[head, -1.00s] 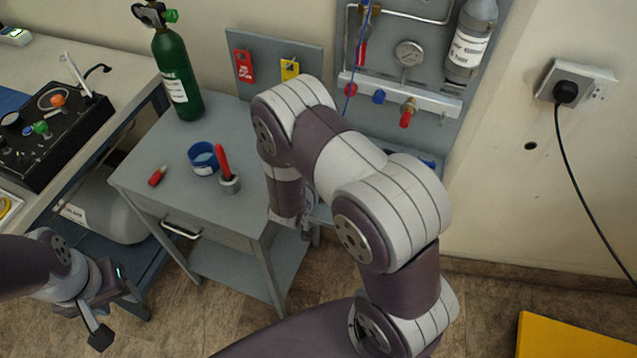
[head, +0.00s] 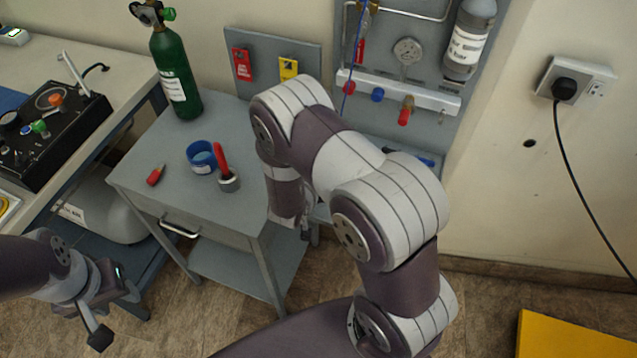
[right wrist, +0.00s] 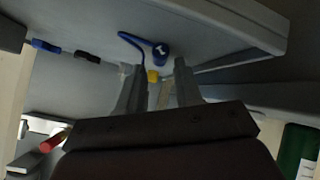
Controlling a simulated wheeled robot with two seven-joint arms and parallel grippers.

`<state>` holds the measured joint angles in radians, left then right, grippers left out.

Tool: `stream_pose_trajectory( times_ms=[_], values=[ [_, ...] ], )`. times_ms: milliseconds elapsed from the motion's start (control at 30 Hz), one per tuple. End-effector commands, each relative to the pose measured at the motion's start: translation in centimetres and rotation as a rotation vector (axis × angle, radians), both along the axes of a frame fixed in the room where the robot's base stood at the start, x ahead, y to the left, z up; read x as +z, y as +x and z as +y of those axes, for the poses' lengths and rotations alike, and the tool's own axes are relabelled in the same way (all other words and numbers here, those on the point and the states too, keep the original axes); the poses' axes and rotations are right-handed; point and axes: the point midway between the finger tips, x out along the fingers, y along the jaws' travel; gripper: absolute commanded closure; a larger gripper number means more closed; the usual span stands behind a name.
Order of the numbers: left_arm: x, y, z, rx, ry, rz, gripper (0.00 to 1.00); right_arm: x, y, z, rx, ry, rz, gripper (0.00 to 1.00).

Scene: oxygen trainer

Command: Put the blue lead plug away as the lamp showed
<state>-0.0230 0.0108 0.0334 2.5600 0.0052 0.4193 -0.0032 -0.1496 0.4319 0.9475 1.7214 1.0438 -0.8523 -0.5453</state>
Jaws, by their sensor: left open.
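A blue piece with a curved blue cord (right wrist: 158,49), which looks like the blue lead plug, shows in the right wrist view on a grey surface beyond the fingers. My right gripper (right wrist: 158,84) has its two fingers apart, with the blue piece beyond their tips and not between them. In the head view my right arm hides most of this gripper. A thin blue lead (head: 354,55) hangs down the wall panel in the head view; its lower end is hidden behind my arm. My left gripper (head: 120,322) is open and empty at the lower left, over the floor.
Red and yellow tags hang behind. A yellow block (head: 575,340) is at lower right.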

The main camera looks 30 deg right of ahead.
Motion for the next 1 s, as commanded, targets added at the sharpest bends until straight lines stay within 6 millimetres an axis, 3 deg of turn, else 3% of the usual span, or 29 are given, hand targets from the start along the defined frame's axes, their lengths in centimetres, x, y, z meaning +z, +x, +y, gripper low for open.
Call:
stream_pose_trajectory(
  times_ms=[267, 700, 1000],
  values=[
    [0.2, 0.0, 0.0, 0.0, 0.0, 0.0, 0.54, 0.7, -0.6, 0.9, 0.008, 0.004, 0.005, 0.54],
    [2.0, 0.0, 0.0, 0.0, 0.0, 0.0, 0.54, 7.5, -5.7, 6.7, 0.005, 0.002, -0.002, 0.54],
    [2.1, 0.0, 0.0, 0.0, 0.0, 0.0, 0.54, 8.2, -6.5, 7.4, -0.001, 0.001, -0.002, 0.54]
  ],
)
